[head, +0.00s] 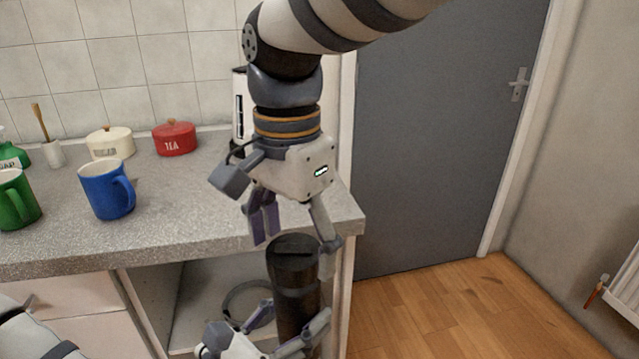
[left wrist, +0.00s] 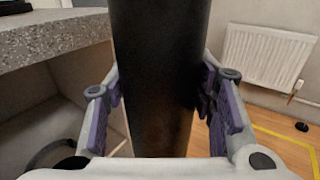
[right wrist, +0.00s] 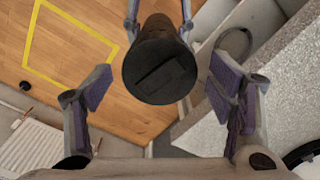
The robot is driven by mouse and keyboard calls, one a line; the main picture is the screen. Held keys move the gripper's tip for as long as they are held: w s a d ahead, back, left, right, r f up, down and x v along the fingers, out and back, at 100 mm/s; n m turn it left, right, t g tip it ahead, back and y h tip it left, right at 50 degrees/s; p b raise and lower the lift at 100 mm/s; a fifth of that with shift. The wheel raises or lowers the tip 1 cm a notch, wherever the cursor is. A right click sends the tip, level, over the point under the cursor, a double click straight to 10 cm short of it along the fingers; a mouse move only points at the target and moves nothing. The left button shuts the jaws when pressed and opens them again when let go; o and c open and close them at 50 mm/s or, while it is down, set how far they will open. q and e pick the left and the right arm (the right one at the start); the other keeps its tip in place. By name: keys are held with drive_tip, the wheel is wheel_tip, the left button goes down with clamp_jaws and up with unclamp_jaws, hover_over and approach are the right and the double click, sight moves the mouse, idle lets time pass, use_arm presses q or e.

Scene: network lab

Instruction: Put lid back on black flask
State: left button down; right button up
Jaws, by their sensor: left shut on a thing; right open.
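The black flask (head: 297,306) stands upright in front of the counter's right end. My left gripper (head: 296,325) is shut on its body from the side; the left wrist view shows the dark cylinder (left wrist: 160,75) between both fingers. The black lid (head: 293,258) appears to sit on the flask's top, level with it; whether it is fastened cannot be told. My right gripper (head: 292,238) points down from above, open, its fingers on either side of the lid's top and apart from it. The right wrist view shows the round top (right wrist: 160,68) with a bar-shaped mark.
The grey speckled counter (head: 175,205) is close beside the flask. On it stand a blue mug (head: 105,190), a green mug (head: 14,200), a red tea tin (head: 174,138) and a cream tin (head: 108,143). An open shelf (head: 215,285) lies below. Wooden floor (head: 450,320) is clear at right.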

drive_tip(key=shift+r, duration=0.15)
wheel_tip(320, 180, up, 4)
drive_tip(key=shift+r, duration=0.2)
drive_tip(key=shift+c, duration=0.3)
